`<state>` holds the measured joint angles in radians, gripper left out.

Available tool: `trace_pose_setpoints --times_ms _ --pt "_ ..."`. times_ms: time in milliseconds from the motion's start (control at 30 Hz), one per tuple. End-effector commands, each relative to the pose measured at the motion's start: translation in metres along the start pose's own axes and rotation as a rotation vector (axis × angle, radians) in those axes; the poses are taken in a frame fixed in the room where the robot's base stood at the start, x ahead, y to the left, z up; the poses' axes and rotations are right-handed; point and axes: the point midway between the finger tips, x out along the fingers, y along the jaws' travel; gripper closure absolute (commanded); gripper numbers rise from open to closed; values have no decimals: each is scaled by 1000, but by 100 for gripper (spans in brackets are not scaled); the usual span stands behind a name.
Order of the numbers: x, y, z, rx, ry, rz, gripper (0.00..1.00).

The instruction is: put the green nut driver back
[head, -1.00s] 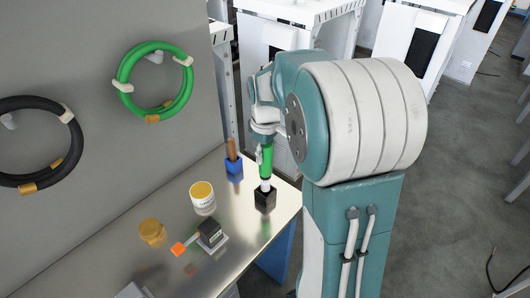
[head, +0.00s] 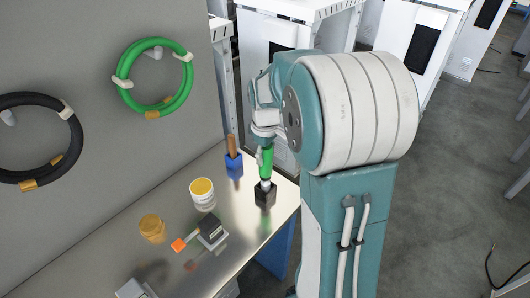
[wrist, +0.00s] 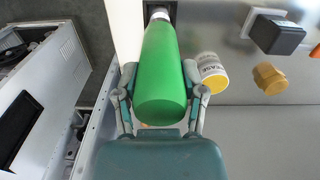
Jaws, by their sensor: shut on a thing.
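The green nut driver (head: 266,163) is upright, green handle on top and pale lower end at the top of a black block-shaped holder (head: 265,197) near the table's right edge. Whether its tip is inside the holder I cannot tell. My gripper (head: 262,150) is shut on the green handle. In the wrist view, the fingers of my gripper (wrist: 158,78) flank the green handle of the nut driver (wrist: 162,85), and its pale end meets a dark shape, the holder (wrist: 161,7), mostly hidden at the top edge.
A blue holder (head: 234,166) with a brown-handled tool stands behind the black one. Cable loops hang on the grey panel (head: 110,170).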

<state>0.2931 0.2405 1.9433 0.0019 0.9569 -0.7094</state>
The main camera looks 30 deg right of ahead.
Motion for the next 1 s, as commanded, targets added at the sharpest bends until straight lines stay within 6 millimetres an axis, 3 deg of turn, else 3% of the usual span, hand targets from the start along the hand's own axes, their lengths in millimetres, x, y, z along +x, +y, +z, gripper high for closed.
trace_pose_setpoints --times_ms 1000 --pt "21 0 0 0 1 1 100"
